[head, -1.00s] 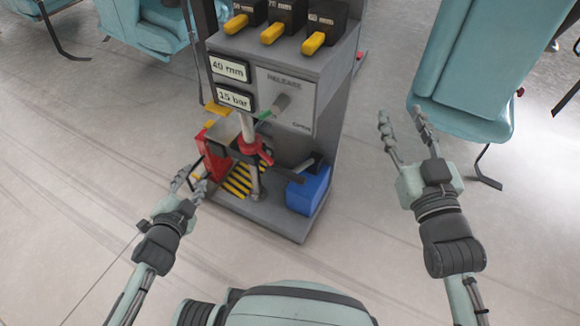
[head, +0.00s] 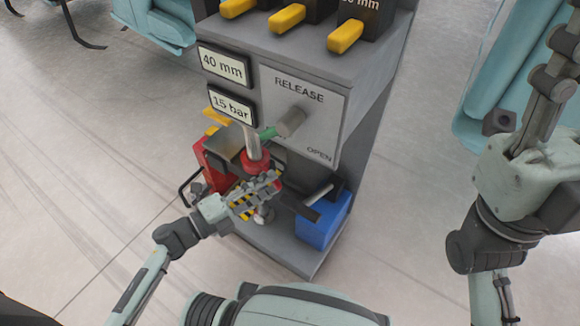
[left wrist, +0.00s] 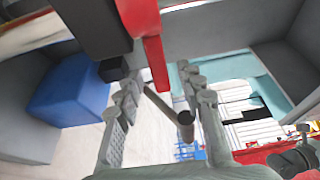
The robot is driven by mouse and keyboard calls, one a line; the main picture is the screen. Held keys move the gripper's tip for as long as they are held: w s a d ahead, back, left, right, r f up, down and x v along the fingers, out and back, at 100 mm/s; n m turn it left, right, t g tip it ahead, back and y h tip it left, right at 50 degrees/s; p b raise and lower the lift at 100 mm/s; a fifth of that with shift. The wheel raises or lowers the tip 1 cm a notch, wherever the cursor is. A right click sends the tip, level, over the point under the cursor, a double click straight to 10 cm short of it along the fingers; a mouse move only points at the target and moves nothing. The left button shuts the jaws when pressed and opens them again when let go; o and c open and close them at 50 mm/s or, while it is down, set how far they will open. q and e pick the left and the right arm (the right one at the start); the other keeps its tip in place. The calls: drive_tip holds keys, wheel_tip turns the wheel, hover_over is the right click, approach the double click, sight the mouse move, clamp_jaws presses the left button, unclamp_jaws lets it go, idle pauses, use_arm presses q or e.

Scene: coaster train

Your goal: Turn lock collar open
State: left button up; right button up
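A red collar (head: 255,163) sits around a vertical metal rod (head: 251,138) at the front of a grey machine. My left gripper (head: 272,186) is just below the collar in the head view and partly covers the rod. In the left wrist view a red part (left wrist: 148,45), apparently of the collar, lies near the open fingertips (left wrist: 162,88). I see no grip on it, and contact is unclear. A dark bar (left wrist: 168,112) shows between the fingers. My right gripper (head: 530,165) is raised close at the right; its finger opening is unclear.
The RELEASE panel (head: 323,112) carries a grey knob (head: 292,122) with a green tip, above the word OPEN. A blue box (head: 322,222) stands on the machine's base, right of my left gripper. Yellow levers (head: 288,18) are on top. Open floor (head: 90,200) lies left.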

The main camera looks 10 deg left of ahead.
use_arm(q)
drive_tip(key=x, duration=0.6)
drive_tip(key=shift+b, duration=0.4)
drive_tip(key=shift+w, duration=0.1)
clamp_jaws()
